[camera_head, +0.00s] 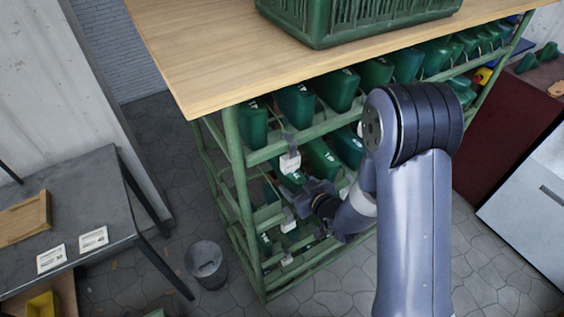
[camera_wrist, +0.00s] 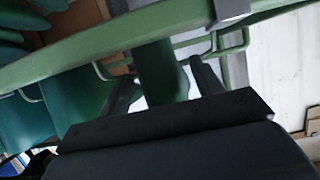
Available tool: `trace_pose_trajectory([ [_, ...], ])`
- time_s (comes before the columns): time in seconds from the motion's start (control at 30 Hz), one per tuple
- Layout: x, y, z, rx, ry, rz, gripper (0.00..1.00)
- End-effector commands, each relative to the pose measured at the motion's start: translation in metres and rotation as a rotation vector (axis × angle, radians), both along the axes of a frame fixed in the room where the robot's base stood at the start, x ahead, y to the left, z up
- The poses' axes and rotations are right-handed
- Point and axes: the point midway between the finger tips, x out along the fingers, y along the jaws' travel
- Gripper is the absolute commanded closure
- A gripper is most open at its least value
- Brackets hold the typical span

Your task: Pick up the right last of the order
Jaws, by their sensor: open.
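Dark green lasts stand in rows on the tiers of a green rack (camera_head: 228,150). In the head view my gripper (camera_head: 302,200) is at the front of the rack, by a lower tier near its left end. A green last (camera_head: 290,178) shows just above it. In the wrist view my gripper (camera_wrist: 165,80) is open, one finger on each side of a green last (camera_wrist: 160,70). I cannot tell how deep the last sits between the fingers. Nothing is held. My forearm hides part of the rack, and I cannot read which last is the order's right one.
White tags (camera_head: 290,163) hang on the rack's front rails. A rail (camera_wrist: 90,48) crosses the wrist view close to the fingers. A wooden top (camera_head: 200,60) with a green crate (camera_head: 335,35) covers the rack. A bucket (camera_head: 206,262) and a grey table (camera_head: 75,205) stand left.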

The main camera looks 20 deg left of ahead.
Motion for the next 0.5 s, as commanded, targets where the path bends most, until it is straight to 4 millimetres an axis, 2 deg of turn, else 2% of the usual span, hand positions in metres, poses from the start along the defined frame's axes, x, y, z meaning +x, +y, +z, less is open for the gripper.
trace_pose_trajectory([
  [0.13, 0.0081, 0.0104, -0.0044, 0.0, 0.0, 0.001, 0.38],
  [0.4, 0.0097, 0.0118, -0.0064, 0.0, 0.0, 0.0, 0.38],
  [0.5, 0.0097, 0.0118, -0.0063, 0.0, 0.0, 0.0, 0.45],
])
